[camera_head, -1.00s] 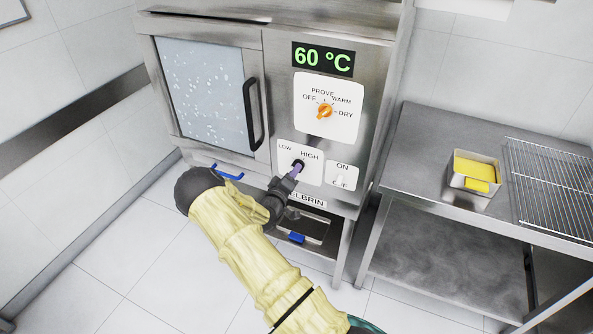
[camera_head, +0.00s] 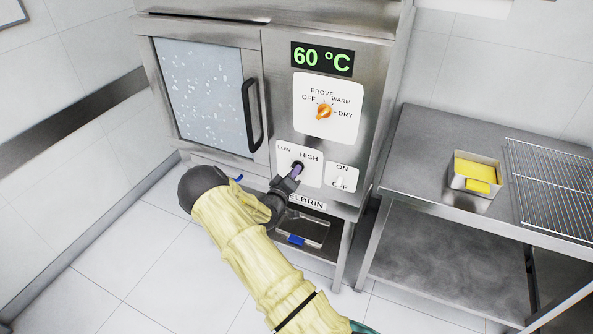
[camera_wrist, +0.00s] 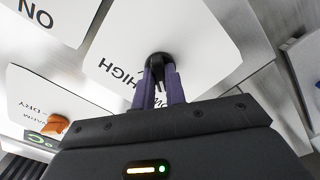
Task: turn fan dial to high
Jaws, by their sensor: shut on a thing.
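The fan dial is a small black knob (camera_wrist: 158,60) on a white plate (camera_head: 287,153) marked LOW and HIGH, low on the steel cabinet's front. My gripper (camera_head: 297,171) reaches it from below, its purple fingers shut on the knob. In the wrist view my gripper (camera_wrist: 160,75) has one finger on each side of the knob. The fingers hide much of the knob, so I cannot tell its exact pointer setting.
An orange dial (camera_head: 323,111) sits above, under a 60 °C display (camera_head: 322,58). An ON/OFF switch plate (camera_head: 341,177) is just right. A door handle (camera_head: 253,115) stands out at left. A steel table (camera_head: 420,150) with a yellow-filled container (camera_head: 474,174) is at right.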

